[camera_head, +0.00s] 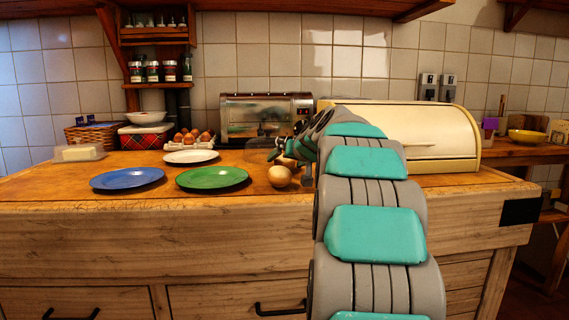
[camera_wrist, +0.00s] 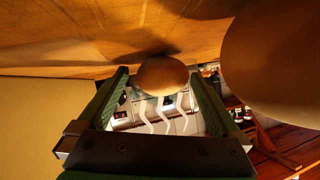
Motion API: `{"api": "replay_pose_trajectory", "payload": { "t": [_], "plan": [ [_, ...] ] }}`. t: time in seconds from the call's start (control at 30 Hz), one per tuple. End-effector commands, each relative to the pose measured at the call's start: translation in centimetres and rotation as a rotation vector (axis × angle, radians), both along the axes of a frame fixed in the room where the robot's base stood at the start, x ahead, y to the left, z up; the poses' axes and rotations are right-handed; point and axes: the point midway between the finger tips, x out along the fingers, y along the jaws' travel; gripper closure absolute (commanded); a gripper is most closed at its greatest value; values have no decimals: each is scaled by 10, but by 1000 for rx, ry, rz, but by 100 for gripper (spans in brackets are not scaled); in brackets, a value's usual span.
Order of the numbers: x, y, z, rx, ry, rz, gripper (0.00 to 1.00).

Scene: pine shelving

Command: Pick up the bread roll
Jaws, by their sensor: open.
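Two rounded tan objects are on the wooden counter, and I cannot tell for sure which is the bread roll. The nearer one (camera_head: 280,176) shows whole in the head view and looms large at the right of the wrist view (camera_wrist: 280,60). The farther one (camera_head: 289,162) is partly hidden by my arm and hand; in the wrist view it shows between my fingertips or just beyond them (camera_wrist: 163,75). My gripper (camera_head: 291,160) is open low over the counter, its two green fingers (camera_wrist: 160,80) on either side of the farther object. Contact is not clear.
A green plate (camera_head: 212,178), a blue plate (camera_head: 127,178) and a white plate (camera_head: 190,156) lie to the left. A tray of eggs (camera_head: 190,139) and a toaster oven (camera_head: 262,113) stand behind. A cream bread box (camera_head: 430,130) stands close on the right.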

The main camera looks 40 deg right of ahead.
Motion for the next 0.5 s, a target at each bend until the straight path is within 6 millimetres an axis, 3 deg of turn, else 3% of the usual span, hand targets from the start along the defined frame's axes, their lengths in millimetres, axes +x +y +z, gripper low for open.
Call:
{"api": "replay_pose_trajectory", "payload": {
  "t": [0.2,0.5],
  "plan": [
    [1,0,0,0,0,0,0],
    [0,0,0,0,0,0,33]
  ]
}}
